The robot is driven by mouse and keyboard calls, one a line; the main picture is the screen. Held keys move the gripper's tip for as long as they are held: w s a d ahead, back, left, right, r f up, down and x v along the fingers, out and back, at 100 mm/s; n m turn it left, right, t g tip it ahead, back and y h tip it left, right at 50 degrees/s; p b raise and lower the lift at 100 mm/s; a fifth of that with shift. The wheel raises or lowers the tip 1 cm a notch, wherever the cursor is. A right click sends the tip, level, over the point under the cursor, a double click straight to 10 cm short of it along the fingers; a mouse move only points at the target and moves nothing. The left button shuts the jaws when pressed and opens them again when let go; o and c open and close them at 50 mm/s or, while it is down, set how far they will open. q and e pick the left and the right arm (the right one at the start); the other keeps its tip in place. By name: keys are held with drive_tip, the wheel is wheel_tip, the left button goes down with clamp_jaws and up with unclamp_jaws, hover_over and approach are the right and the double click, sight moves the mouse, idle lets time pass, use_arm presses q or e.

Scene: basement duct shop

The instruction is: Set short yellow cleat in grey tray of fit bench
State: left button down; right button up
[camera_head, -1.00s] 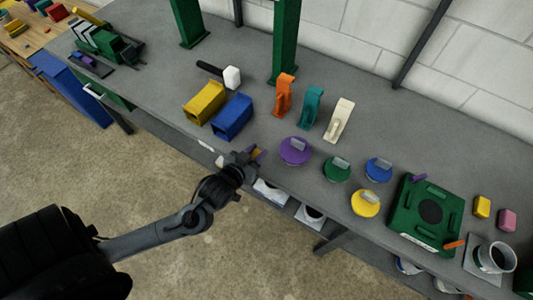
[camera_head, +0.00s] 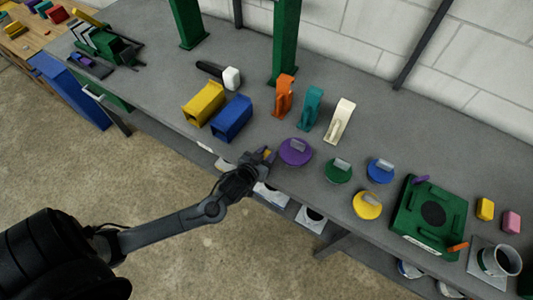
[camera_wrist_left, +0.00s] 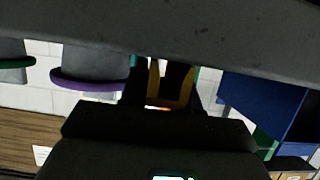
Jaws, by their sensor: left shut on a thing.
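My left gripper (camera_head: 266,156) is over the front edge of the grey bench, left of the purple round lid. It is shut on a small yellow piece (camera_wrist_left: 170,84), which looks like the short yellow cleat. In the left wrist view the piece shows as a yellow U shape between the dark fingers; its far end is hidden. A dark grey shallow tray (camera_head: 84,70) with small purple pieces lies at the bench's far left; I cannot tell whether it is the task's grey tray. My right gripper is not in view.
Yellow (camera_head: 204,103) and blue (camera_head: 232,118) ducts stand behind my left gripper. Orange, teal and cream clamps stand behind the purple lid (camera_head: 295,151). More lids and a green block (camera_head: 404,227) are to the right. Bare bench lies left of the yellow duct.

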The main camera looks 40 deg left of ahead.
use_arm(q)
drive_tip(key=c, duration=0.8)
unclamp_jaws()
drive_tip(key=shift+f, duration=0.1)
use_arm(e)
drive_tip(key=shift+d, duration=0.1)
use_arm(q)
drive_tip(key=shift+s+r, duration=0.2)
drive_tip(key=shift+r, duration=0.05)
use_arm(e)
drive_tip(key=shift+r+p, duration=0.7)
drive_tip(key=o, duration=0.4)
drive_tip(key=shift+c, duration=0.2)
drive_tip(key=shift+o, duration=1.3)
use_arm(q)
drive_tip(key=s+d+r+m+g+h, duration=0.1)
drive_tip(key=s+d+g, duration=0.2)
drive_tip(key=s, duration=0.4)
drive_tip(key=s+d+m+g, duration=0.1)
drive_tip(key=s+d+g, duration=0.2)
drive_tip(key=s, duration=0.3)
drive_tip(key=s+d+r+m+g+h, duration=0.1)
drive_tip(key=s+d+m+g, duration=0.1)
drive_tip(key=s, duration=0.5)
drive_tip(key=shift+s+d+r+g+h, duration=0.3)
drive_tip(key=shift+s+d+g, duration=0.1)
drive_tip(key=shift+g, duration=0.4)
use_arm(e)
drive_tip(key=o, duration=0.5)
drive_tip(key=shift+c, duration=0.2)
